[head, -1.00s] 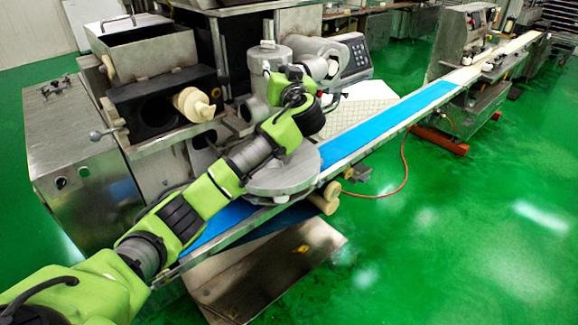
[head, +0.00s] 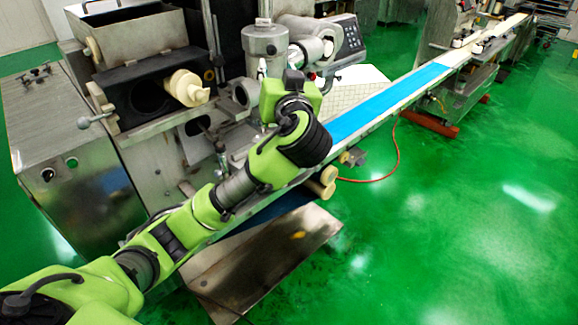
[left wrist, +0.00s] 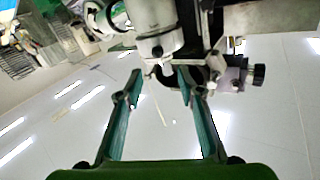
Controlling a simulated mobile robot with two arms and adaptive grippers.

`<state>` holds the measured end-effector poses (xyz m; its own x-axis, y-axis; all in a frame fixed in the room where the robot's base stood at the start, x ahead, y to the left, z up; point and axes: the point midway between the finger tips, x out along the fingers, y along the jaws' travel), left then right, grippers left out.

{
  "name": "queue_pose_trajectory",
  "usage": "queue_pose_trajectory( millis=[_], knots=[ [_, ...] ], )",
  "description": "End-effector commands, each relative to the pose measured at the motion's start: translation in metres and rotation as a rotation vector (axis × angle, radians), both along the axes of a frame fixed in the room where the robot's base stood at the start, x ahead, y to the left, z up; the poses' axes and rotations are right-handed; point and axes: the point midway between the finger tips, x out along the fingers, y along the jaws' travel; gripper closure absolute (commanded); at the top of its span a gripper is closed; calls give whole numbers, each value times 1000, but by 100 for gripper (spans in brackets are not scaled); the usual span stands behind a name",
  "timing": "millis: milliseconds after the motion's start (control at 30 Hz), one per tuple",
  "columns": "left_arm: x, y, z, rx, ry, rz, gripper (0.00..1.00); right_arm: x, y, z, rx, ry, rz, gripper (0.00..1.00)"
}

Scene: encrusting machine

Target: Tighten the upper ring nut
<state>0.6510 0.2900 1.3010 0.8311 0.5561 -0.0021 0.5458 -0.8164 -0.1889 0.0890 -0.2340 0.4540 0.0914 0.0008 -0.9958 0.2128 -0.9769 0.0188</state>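The grey vertical cylinder (head: 265,48) stands on the machine, with a wider ring-shaped section near its top, which I take for the upper ring nut (head: 264,36). In the left wrist view, upside down, the cylinder (left wrist: 155,15) comes down from the top edge with a ring (left wrist: 158,46) at its end. My left gripper (left wrist: 160,78) is open there, its two teal fingers apart, with their tips just below the ring and nothing between them. In the head view the left gripper (head: 291,88) is in front of the cylinder's lower part; its fingers are mostly hidden. My right gripper is out of view.
A white side fitting (head: 310,50) and a control panel (head: 350,36) are right of the cylinder. The blue conveyor belt (head: 390,100) runs to the back right. A steel hopper (head: 125,38) and a cream nozzle (head: 186,88) are at left. The green floor at right is clear.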

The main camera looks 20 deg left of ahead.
Motion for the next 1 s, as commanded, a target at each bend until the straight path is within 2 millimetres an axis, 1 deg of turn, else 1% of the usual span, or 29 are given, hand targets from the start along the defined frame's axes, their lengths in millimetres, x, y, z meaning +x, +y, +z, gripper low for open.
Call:
queue_pose_trajectory(
  millis=[33, 100, 267, 500, 1000],
  knots=[
    [2, -1, -11, 2, 20, -4, 65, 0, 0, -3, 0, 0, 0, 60],
    [7, -1, -25, 9, 50, -12, 65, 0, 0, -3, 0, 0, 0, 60],
    [17, -3, -55, 21, 112, -32, 65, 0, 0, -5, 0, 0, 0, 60],
    [28, -4, -102, 33, 203, -62, 65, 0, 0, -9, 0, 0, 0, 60],
    [40, -8, -201, 48, 375, -125, 65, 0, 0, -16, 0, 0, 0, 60]
  ],
)
